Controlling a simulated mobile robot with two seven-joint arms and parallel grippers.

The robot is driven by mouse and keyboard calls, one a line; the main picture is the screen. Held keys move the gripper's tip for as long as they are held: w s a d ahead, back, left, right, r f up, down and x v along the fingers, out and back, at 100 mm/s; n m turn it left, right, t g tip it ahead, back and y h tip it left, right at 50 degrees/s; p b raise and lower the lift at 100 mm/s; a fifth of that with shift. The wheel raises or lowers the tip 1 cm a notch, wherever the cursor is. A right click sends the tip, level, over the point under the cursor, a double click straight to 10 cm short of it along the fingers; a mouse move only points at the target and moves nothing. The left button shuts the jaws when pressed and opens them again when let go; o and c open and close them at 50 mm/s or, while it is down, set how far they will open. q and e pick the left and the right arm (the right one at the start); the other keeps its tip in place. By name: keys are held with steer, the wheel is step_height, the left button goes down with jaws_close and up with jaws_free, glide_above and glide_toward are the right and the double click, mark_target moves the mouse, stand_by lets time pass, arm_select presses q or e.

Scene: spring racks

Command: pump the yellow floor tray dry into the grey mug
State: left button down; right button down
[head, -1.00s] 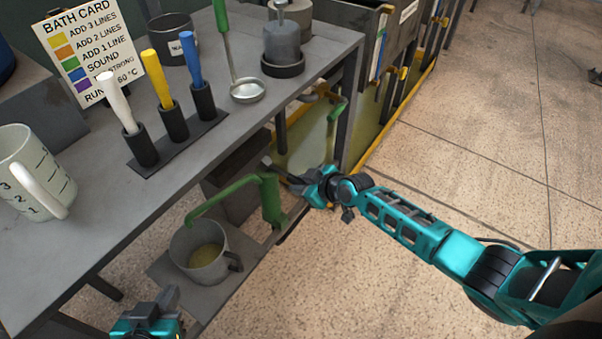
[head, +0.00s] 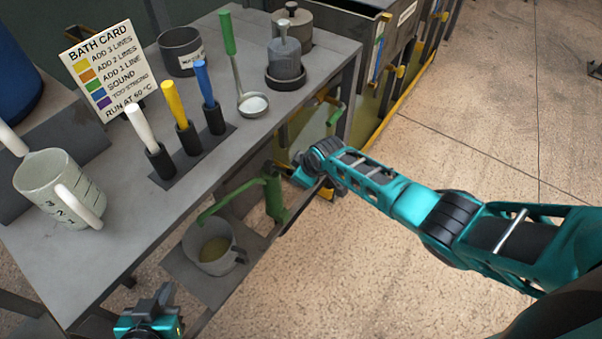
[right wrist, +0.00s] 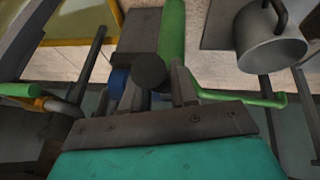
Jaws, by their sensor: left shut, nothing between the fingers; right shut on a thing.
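The grey mug (head: 208,252) stands upright on a low shelf, with murky yellowish liquid inside; it also shows in the right wrist view (right wrist: 270,45). A green pump (head: 273,198) stands beside it, its spout reaching over the mug. The yellow floor tray (head: 308,132) lies beyond the pump, partly hidden by the bench. My right gripper (head: 298,178) is at the pump, shut on what looks like its dark handle (right wrist: 150,70); the fingers are mostly hidden in the head view. My left gripper (head: 160,296) is shut and empty at the lower left, apart from the mug.
The bench (head: 110,255) above carries a white marked jug (head: 55,185), several coloured-handled tools in a rack, a ladle (head: 252,104), weights and a bath card (head: 102,65). The bench edge and legs are close to my right gripper. The floor at right is open.

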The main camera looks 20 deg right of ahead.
steer(key=shift+w+r, duration=0.1)
steer(key=c, duration=1)
jaws_free()
steer(key=p+v, duration=0.2)
steer(key=v, duration=0.3)
steer(key=shift+v, duration=3.95)
